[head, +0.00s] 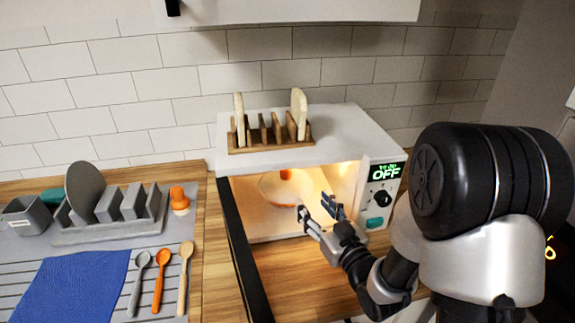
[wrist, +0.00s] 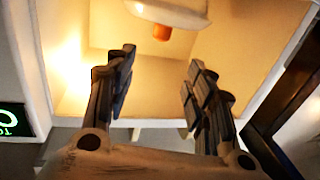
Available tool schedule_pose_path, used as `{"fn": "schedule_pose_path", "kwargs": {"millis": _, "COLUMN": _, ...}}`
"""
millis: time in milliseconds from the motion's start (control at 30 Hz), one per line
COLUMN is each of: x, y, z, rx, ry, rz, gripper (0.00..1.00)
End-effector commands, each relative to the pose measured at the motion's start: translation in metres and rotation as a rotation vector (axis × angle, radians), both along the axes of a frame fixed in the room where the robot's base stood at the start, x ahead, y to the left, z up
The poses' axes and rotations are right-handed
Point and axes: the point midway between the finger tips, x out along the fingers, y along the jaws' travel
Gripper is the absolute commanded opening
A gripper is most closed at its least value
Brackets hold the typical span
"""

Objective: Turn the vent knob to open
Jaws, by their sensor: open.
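A white microwave (head: 345,130) stands on the counter with its door open and its inside lit. Inside is a pale round cover or dish (head: 270,187) with a small orange knob (head: 285,174) on it. I take this orange piece for the vent knob; its setting cannot be read. In the wrist view the knob (wrist: 161,32) and the pale cover (wrist: 180,14) are at the top, beyond the fingertips. My gripper (head: 318,207) is open and empty at the microwave's opening, apart from the knob. It also shows in the wrist view (wrist: 162,63).
The dark door (head: 240,250) hangs open on the left. The control panel on the right has a display reading OFF (head: 386,172) and a black dial (head: 382,198). A wooden rack (head: 270,137) stands on top. Left are a dish rack (head: 110,215), spoons (head: 160,280) and a blue cloth (head: 75,285).

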Motion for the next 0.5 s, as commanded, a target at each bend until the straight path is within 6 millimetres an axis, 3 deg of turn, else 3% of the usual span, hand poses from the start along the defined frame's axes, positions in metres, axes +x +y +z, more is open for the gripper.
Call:
{"fn": "schedule_pose_path", "kwargs": {"millis": 167, "x": 0.011, "y": 0.009, "z": 0.000, "rx": 0.012, "ry": -0.014, "rz": 0.010, "gripper": 0.49}}
{"fn": "schedule_pose_path", "kwargs": {"millis": 500, "x": 0.073, "y": 0.043, "z": -0.001, "rx": 0.012, "ry": -0.014, "rz": 0.008, "gripper": 0.49}}
